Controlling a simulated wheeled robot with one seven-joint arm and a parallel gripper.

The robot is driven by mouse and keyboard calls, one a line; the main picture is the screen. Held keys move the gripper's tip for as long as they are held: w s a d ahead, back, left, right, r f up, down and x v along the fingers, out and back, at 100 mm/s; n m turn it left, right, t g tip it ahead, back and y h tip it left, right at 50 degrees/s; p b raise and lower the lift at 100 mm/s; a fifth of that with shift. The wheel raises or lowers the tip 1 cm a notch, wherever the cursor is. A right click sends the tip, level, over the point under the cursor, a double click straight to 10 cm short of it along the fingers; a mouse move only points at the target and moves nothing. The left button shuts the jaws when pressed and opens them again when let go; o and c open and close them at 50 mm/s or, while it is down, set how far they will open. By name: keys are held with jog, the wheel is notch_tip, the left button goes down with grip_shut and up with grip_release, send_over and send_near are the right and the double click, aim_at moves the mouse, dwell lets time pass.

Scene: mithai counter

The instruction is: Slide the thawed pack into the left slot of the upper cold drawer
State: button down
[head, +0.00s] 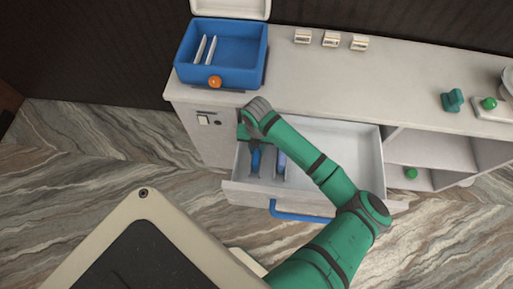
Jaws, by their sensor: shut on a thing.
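The cold drawer (340,150) is pulled open below the counter, with a blue handle (302,215) on its front. My gripper (254,146) points down into the drawer's left part, partly hidden under my wrist. It is shut on a slim dark blue pack (256,162), which stands on edge near the drawer's left wall. A second slim pack (280,163), paler blue, stands upright just right of it, apart from my gripper. The slot walls and whether the held pack touches the floor cannot be made out.
A blue cool box (240,75) with an open white lid (231,8) and two upright white pieces sits on the counter (300,80). An orange knob (214,81) is on its front. Small white blocks (331,39) stand at the back. The drawer's right side is empty.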

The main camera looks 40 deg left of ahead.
jog(key=c, duration=1.5)
grip_release()
notch_tip(320, 180, up, 10)
jog(key=shift+w+f, duration=0.1)
jog(key=shift+f, duration=0.15)
jog(key=shift+r, duration=0.7)
